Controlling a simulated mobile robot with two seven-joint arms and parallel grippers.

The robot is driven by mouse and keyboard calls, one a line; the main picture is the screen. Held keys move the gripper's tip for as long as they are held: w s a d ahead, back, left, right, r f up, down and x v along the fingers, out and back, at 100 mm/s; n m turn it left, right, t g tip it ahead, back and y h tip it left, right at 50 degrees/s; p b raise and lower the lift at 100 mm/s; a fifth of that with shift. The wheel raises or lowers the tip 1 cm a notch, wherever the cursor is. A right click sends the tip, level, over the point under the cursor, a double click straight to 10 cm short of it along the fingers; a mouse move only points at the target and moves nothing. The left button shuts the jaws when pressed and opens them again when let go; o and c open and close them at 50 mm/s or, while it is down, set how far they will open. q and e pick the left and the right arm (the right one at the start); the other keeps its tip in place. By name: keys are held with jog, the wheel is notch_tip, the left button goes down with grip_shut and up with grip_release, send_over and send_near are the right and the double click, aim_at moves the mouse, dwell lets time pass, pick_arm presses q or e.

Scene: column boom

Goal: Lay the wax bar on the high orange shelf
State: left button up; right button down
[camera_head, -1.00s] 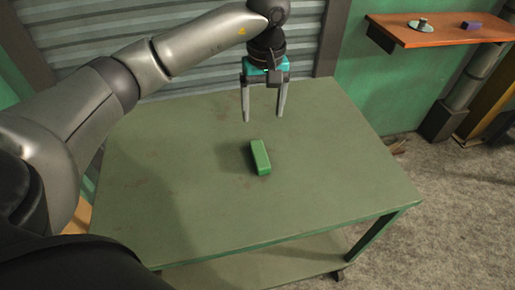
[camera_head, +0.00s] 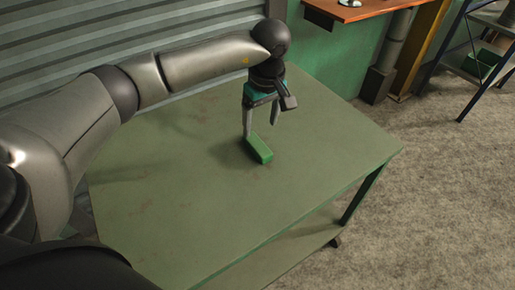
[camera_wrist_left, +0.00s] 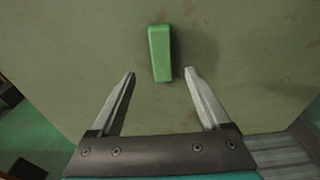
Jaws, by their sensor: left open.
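The wax bar is a green block (camera_head: 260,149) lying on the green table (camera_head: 190,220). My left gripper (camera_head: 260,128) is open and empty, pointing down just above and behind the bar. In the left wrist view the bar (camera_wrist_left: 160,53) lies beyond the two fingertips (camera_wrist_left: 160,73), roughly centred between them and apart from both. The orange shelf (camera_head: 345,10) is cut off at the top of the head view, with part of a small metal item (camera_head: 349,3) on it. My right gripper is not seen.
The table top around the bar is clear. A corrugated shutter (camera_head: 120,50) and green wall (camera_head: 325,55) stand behind the table.

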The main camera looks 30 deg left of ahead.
aim_at(258, 143)
pick_arm(q)
jog(key=f, duration=0.2)
jog(key=f+b, duration=0.1)
jog(key=f, duration=0.2)
jog(key=a+f, duration=0.1)
jog(key=f, duration=0.2)
jog(key=shift+w+f, duration=0.1)
grip_shut()
dwell(0.5)
